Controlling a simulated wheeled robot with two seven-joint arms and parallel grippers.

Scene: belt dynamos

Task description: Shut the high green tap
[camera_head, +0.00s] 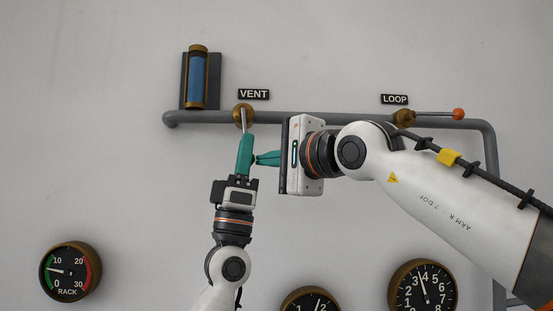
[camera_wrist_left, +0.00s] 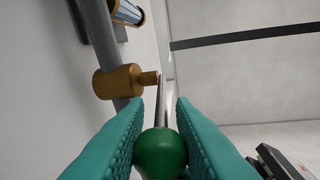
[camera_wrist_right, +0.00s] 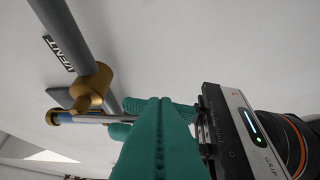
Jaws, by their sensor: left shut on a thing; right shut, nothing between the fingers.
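The green tap is the one under the VENT sign (camera_head: 254,94). Its brass body (camera_head: 243,116) sits on the grey pipe and also shows in the left wrist view (camera_wrist_left: 118,82). Its thin metal lever (camera_wrist_left: 163,100) points down in the head view, across the pipe. My left gripper (camera_head: 246,140) comes from below and is shut on the green ball knob (camera_wrist_left: 160,153) at the lever's end; its fingers hide the knob in the head view. My right gripper (camera_head: 258,159) is shut and empty, its tips pointing left close beside my left fingers. Whether they touch, I cannot tell.
A second tap, with an orange knob (camera_head: 458,114), sits under the LOOP sign (camera_head: 395,99); its lever lies along the grey pipe (camera_head: 330,119). A blue sight glass (camera_head: 197,82) stands left of VENT. Round gauges (camera_head: 70,271) hang lower. My right arm crosses the right side.

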